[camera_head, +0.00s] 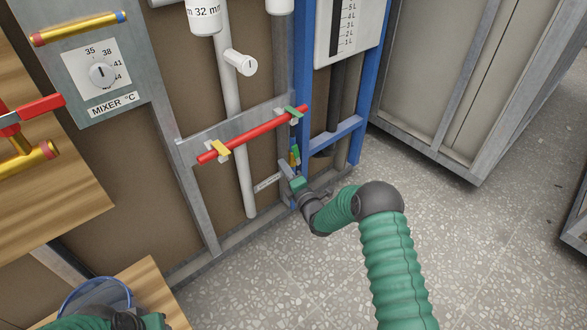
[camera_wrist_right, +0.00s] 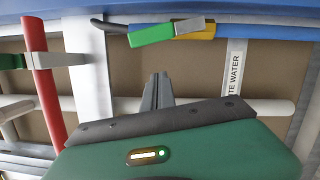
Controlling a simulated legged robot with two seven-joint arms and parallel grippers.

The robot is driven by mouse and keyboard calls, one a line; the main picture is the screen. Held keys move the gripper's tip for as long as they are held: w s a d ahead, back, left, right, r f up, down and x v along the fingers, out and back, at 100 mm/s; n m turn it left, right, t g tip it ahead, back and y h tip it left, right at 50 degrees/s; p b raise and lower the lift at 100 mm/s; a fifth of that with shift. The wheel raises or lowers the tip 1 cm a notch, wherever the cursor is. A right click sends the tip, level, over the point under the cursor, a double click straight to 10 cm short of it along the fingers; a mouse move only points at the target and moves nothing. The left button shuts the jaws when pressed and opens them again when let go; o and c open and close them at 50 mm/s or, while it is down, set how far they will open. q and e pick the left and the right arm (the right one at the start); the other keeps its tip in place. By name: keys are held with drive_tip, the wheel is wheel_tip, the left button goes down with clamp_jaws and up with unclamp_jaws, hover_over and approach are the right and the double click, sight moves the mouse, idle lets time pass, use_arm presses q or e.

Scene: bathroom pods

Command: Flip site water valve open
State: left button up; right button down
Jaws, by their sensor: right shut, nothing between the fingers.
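The site water valve shows in the right wrist view near the top, with a green lever (camera_wrist_right: 152,36) lying along the pipe line and a yellow body (camera_wrist_right: 207,32) behind a grey piece. A label strip reading "TE WATER" (camera_wrist_right: 235,75) hangs beside it, its first letters hidden. In the head view the valve (camera_head: 294,153) is small, low by the blue post. My right gripper (camera_head: 296,182) is just below it, shut and empty; its fingers (camera_wrist_right: 158,92) appear apart from the lever. My left gripper (camera_head: 128,319) is partly visible at the bottom left; its fingers are unclear.
A red pipe (camera_head: 255,133) with yellow and green clips runs above my right gripper. A white pipe (camera_head: 243,170) and a blue post (camera_head: 298,60) stand close by. A wooden panel with a red-handled valve (camera_head: 30,115) is at left. Speckled floor (camera_head: 480,240) is clear at right.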

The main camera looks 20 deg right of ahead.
sight(294, 153)
use_arm(q)
drive_tip(key=shift+s+b+x, duration=0.2)
drive_tip(key=shift+b+x, duration=0.35)
drive_tip(key=shift+x, duration=0.4)
use_arm(e)
drive_tip(key=d, duration=0.2)
drive_tip(key=w+d, duration=0.1)
drive_tip(key=shift+d+r, duration=0.3)
drive_tip(key=shift+r, duration=0.05)
drive_tip(key=shift+w+d+r+m+p, duration=0.1)
drive_tip(key=shift+d+r+m+p, duration=0.2)
drive_tip(key=shift+r+m+p, duration=0.4)
drive_tip(key=shift+w+d+f, duration=0.15)
drive_tip(key=shift+d, duration=0.25)
use_arm(q)
drive_tip(key=shift+v, duration=0.8)
drive_tip(key=shift+w, duration=0.15)
use_arm(e)
drive_tip(key=shift+f, duration=0.1)
